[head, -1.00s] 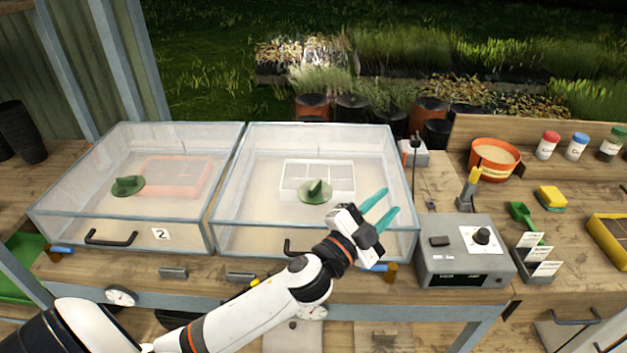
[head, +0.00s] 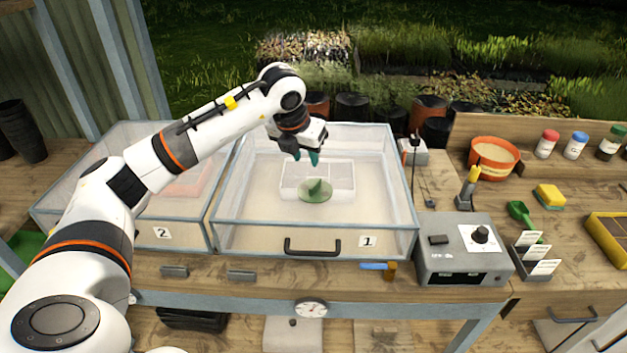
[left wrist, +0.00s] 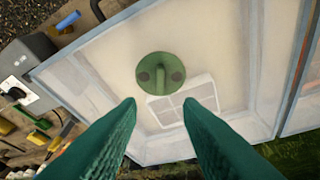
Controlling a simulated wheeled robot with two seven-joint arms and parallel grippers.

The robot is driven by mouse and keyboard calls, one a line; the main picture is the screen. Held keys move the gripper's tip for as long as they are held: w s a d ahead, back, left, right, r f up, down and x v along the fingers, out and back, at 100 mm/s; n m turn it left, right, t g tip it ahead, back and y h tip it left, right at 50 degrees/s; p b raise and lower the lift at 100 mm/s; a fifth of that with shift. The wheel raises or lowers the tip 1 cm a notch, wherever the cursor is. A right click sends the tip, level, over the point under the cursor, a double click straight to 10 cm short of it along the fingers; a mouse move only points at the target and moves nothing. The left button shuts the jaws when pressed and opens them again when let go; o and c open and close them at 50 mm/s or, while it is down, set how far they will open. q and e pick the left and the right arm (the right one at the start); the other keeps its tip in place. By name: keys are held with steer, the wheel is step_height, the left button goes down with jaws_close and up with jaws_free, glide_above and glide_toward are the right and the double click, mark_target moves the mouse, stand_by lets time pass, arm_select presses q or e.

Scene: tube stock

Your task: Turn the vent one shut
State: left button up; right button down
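Vent one is the round green disc with a raised fin (head: 316,190) on the clear lid of the box labelled 1 (head: 368,241). In the left wrist view the green vent (left wrist: 160,74) lies ahead of the fingertips, with two dark openings beside its fin. My left gripper (head: 306,157) is above the lid, behind and slightly left of the vent, pointing down. Its teal fingers are apart and empty, and they also show in the left wrist view (left wrist: 166,102). They do not touch the vent. My right gripper is not in view.
A second clear box (head: 75,170) stands to the left, partly hidden by my left arm; its vent is hidden. A grey control box (head: 462,262) stands to the right. A white tray (head: 343,173) lies inside box 1. An orange pot (head: 494,160) stands at the right.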

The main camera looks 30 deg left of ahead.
mark_target(315, 183)
arm_select(q)
steer(key=p+x, duration=0.3)
steer(key=x, duration=0.7)
steer(key=shift+w+f, duration=0.1)
steer(key=shift+f, duration=0.3)
steer(key=shift+w+f+p, duration=0.2)
steer(key=shift+f+p, duration=0.15)
steer(key=shift+f, duration=0.1)
jaws_close()
